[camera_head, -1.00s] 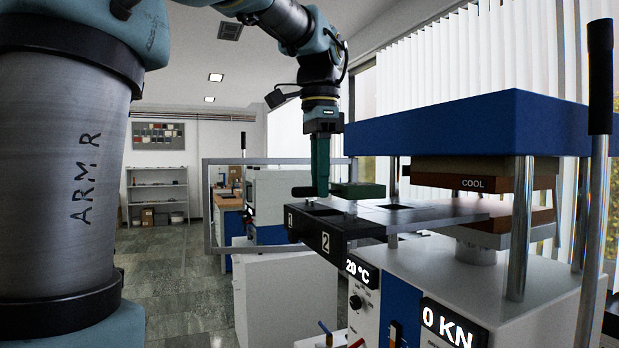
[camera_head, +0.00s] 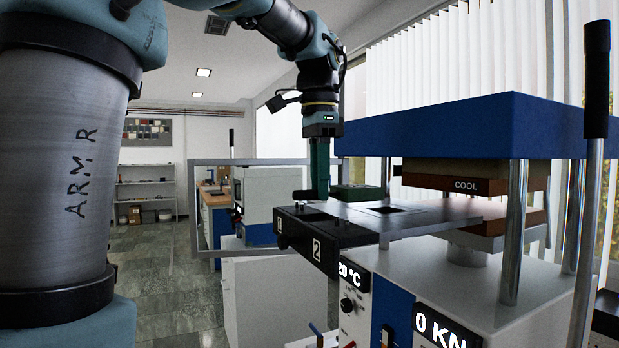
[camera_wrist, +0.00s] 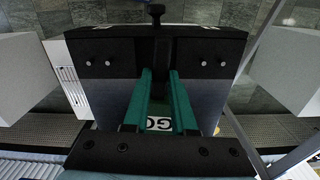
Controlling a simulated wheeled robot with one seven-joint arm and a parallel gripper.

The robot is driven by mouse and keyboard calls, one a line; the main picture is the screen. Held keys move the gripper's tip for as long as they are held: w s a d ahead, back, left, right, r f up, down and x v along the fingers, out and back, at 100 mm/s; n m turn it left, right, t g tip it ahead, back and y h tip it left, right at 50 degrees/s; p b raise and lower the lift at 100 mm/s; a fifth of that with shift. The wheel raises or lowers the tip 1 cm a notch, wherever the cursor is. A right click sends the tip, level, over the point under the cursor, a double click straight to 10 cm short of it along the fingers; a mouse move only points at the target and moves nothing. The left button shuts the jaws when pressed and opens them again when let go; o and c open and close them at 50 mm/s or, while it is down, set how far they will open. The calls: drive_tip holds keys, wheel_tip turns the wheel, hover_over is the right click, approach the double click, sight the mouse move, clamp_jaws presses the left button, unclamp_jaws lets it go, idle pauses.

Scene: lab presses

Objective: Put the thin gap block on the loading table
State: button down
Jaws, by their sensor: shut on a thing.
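My gripper (camera_head: 319,192) has green fingers pointing straight down over the black front part of the loading table (camera_head: 330,236), marked 1 and 2. It is shut on a dark handle (camera_head: 298,195) whose end sticks out to the left. In the wrist view the handle's knob (camera_wrist: 157,10) shows past the fingertips. A green block (camera_head: 357,193), seemingly the thin gap block on this handle, shows just right of the fingers. Whether it touches the table cannot be told. A partly hidden white label (camera_wrist: 158,125) shows between the fingers.
A grey metal plate (camera_head: 430,220) with a square opening reaches from the loading table towards the press (camera_head: 470,125). The press's steel columns and a tall lever (camera_head: 596,85) stand at right. A white cabinet (camera_head: 275,300) stands below left. Floor shows at far left.

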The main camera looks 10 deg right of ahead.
sight(355, 186)
drive_tip(key=shift+w+d+f+p, duration=0.1)
drive_tip(key=shift+w+d+p, duration=0.15)
drive_tip(key=shift+d+p, duration=0.65)
drive_tip(key=shift+w+d+f+p, duration=0.1)
drive_tip(key=shift+w+d+p, duration=0.15)
drive_tip(key=shift+d, duration=1.2)
drive_tip(key=shift+w+d+f+p, duration=0.1)
drive_tip(key=shift+w+d+p, duration=0.1)
drive_tip(key=shift+d+p, duration=0.7)
drive_tip(key=shift+d+f+b, duration=0.15)
drive_tip(key=shift+d+b, duration=0.15)
drive_tip(key=shift+d, duration=0.05)
drive_tip(key=shift+f, duration=0.4)
drive_tip(key=shift+f, duration=0.45)
drive_tip(key=c, duration=0.6)
unclamp_jaws()
drive_tip(key=shift+c, duration=0.2)
drive_tip(key=shift+b, duration=0.3)
